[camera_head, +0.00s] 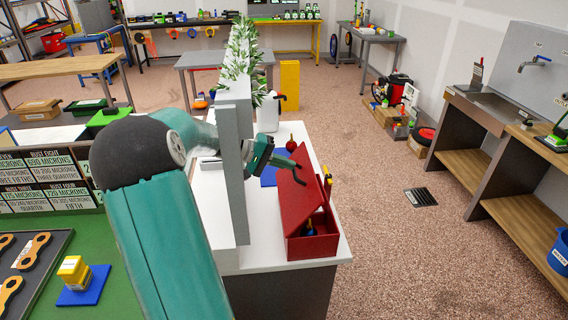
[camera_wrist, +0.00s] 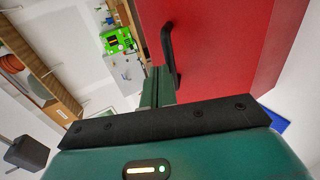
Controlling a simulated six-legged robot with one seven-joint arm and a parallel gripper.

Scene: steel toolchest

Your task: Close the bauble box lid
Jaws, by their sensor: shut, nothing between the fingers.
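The red bauble box (camera_head: 314,246) stands on the white counter near its right end. Its red lid (camera_head: 296,203) is raised and tilted, with an open gap on the right where the inside shows. The lid has a black handle (camera_head: 301,178). My gripper (camera_head: 297,166) is at the far upper part of the lid, beside the handle. In the wrist view, the shut fingers (camera_wrist: 158,88) are empty and just left of the black handle (camera_wrist: 170,57), in front of the red lid (camera_wrist: 222,45). I cannot tell whether they touch the lid.
A tall grey panel (camera_head: 232,170) stands on the counter left of the box, close to my arm. The floor right of the counter is clear around a drain grate (camera_head: 421,197).

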